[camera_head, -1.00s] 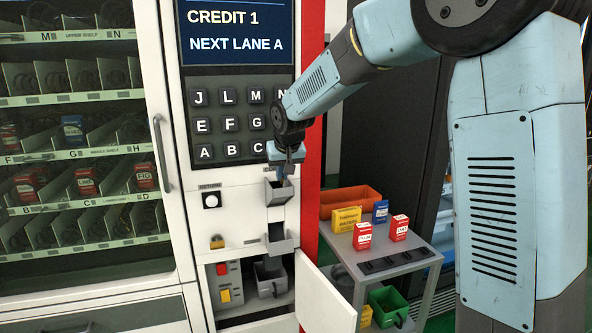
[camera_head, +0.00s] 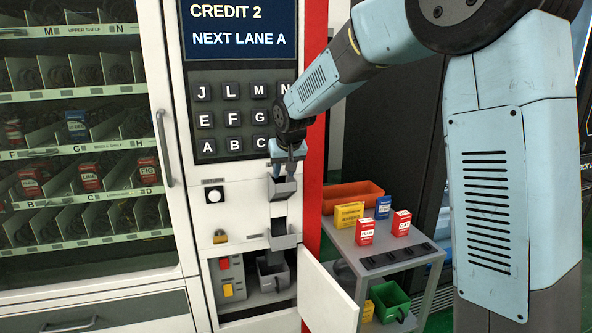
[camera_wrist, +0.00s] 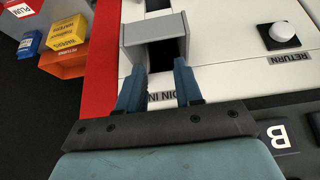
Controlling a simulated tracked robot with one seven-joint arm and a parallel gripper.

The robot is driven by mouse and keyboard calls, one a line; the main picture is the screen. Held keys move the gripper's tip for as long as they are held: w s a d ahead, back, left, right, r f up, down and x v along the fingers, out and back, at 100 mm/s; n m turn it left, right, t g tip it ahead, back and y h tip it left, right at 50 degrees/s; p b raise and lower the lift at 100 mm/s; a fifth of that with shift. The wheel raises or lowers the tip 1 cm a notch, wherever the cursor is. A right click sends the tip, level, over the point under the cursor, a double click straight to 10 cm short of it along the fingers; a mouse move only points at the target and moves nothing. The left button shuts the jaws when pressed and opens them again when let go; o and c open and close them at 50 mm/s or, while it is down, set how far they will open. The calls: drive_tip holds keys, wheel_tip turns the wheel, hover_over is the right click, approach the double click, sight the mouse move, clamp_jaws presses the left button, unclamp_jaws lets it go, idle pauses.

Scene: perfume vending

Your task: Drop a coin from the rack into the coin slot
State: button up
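My gripper (camera_head: 289,160) is just above the grey coin chute (camera_head: 282,188) on the white machine panel. In the wrist view my gripper (camera_wrist: 160,90) has its two blue fingers apart, with the printed "COIN IN" label visible between them and no coin. The fingertips are close to the grey chute (camera_wrist: 155,35), whose dark opening shows. The display (camera_head: 238,28) reads CREDIT 2 and NEXT LANE A. A dark slotted strip (camera_head: 395,258), which looks like the coin rack, lies on the side cart. I cannot make out coins in it.
The cart (camera_head: 425,257) at right carries red, yellow and blue boxes and an orange bin (camera_head: 353,195). A green bin (camera_head: 390,300) is below. An open white door (camera_head: 328,298) stands out from the machine. The keypad (camera_head: 240,116) is above my gripper.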

drive_tip(key=v, duration=1.3)
drive_tip(key=shift+s+r, duration=0.15)
drive_tip(key=shift+r, duration=0.15)
drive_tip(key=shift+d, duration=0.15)
idle(0.3)
drive_tip(key=s+d+f+m+h, duration=0.1)
drive_tip(key=s+d+f+m, duration=0.1)
drive_tip(key=s+d, duration=1.8)
drive_tip(key=s+d+f, duration=0.1)
drive_tip(key=s+f, duration=0.1)
drive_tip(key=s, duration=0.3)
drive_tip(key=s+d+f+m, duration=0.1)
drive_tip(key=s+d+f, duration=0.1)
drive_tip(key=s, duration=0.3)
drive_tip(key=shift+s+f+h, duration=0.3)
drive_tip(key=shift+s+f, duration=0.05)
drive_tip(key=shift+f, duration=0.25)
drive_tip(key=shift+d, duration=0.15)
drive_tip(key=shift+c, duration=0.2)
